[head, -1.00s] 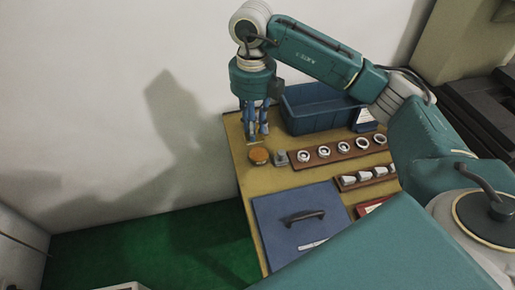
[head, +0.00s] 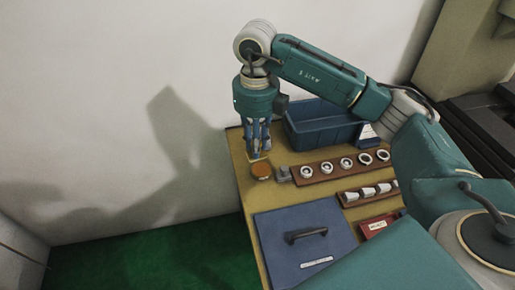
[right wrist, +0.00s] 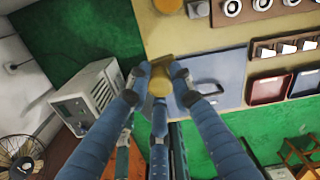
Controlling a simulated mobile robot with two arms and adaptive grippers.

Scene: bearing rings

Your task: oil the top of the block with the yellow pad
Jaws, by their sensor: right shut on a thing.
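My right gripper (head: 257,153) is near the far left corner of the table, fingers pointing down. In the right wrist view its fingertips (right wrist: 159,80) are shut on the yellow pad (right wrist: 160,86), which has a brown upper part. The pad is not clear in the head view. The small grey block (head: 283,174) stands on the table to the right of an orange-brown round disc (head: 261,170). The block also shows at the top of the right wrist view (right wrist: 197,8). The pad is apart from the block. My left gripper is out of view.
A wooden strip with several bearing rings (head: 343,164) lies right of the block, and a rack of pale parts (head: 367,191) is in front of it. A blue bin (head: 322,130) stands behind. A blue panel with a black handle (head: 305,235) covers the near left.

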